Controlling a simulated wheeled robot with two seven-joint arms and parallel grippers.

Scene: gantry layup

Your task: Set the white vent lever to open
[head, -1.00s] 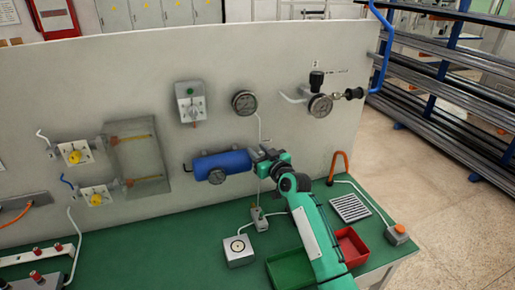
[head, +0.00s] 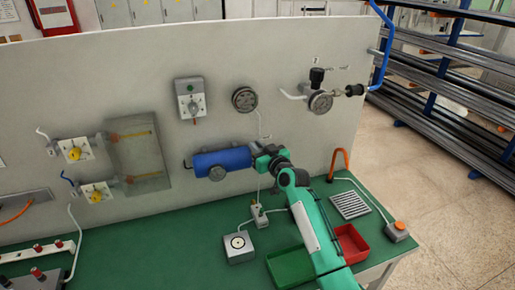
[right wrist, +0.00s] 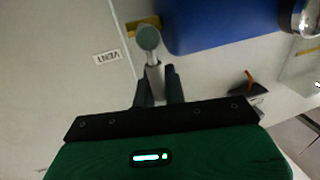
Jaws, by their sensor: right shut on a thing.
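The vent lever (right wrist: 155,72) is a short pale rod in the right wrist view. It runs from a round grey-green hub (right wrist: 149,38) down between my fingers. A "VENT" label (right wrist: 107,57) is on the panel to its left. My right gripper (right wrist: 157,88) is shut on the lever's near end. In the head view my right gripper (head: 256,158) is at the panel, by the right end of the blue tank (head: 222,161); it hides the lever there. I cannot read the lever's open or closed marking. My left gripper is not in view.
The blue tank also shows close by in the right wrist view (right wrist: 215,22). A gauge (head: 245,99) and a switch box (head: 190,98) are higher on the panel. Green (head: 291,267) and red (head: 353,244) trays stand near my arm.

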